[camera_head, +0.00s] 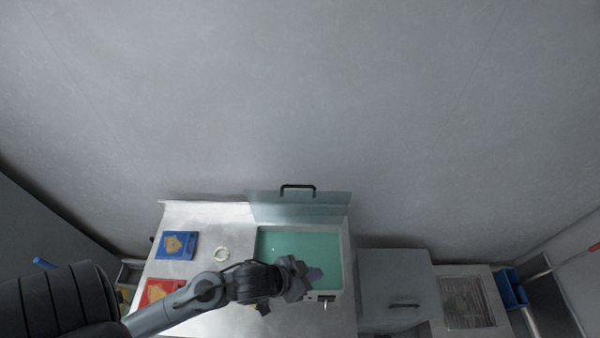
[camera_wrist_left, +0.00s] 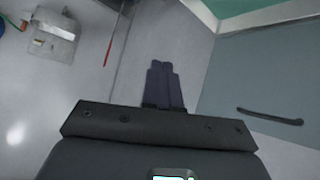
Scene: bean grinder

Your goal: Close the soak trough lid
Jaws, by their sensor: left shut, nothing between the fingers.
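The soak trough (camera_head: 300,243) is a green-filled basin set in the metal counter in the head view. Its lid (camera_head: 300,209) is a grey-green panel standing open and roughly upright along the trough's back edge. A black handle (camera_head: 298,187) is on its top edge. My left gripper (camera_head: 313,274) appears over the trough's front right part, well apart from the lid handle. It is shut and empty, and its dark fingers (camera_wrist_left: 165,85) lie together in the wrist view. A blue-grey panel (camera_wrist_left: 255,85) with a dark handle shows there; I cannot tell which part it is. My right gripper is not in view.
A grey box (camera_head: 395,280) with a handle stands to the right. A blue bin (camera_head: 512,288) is farther right. The wall is close behind the lid.

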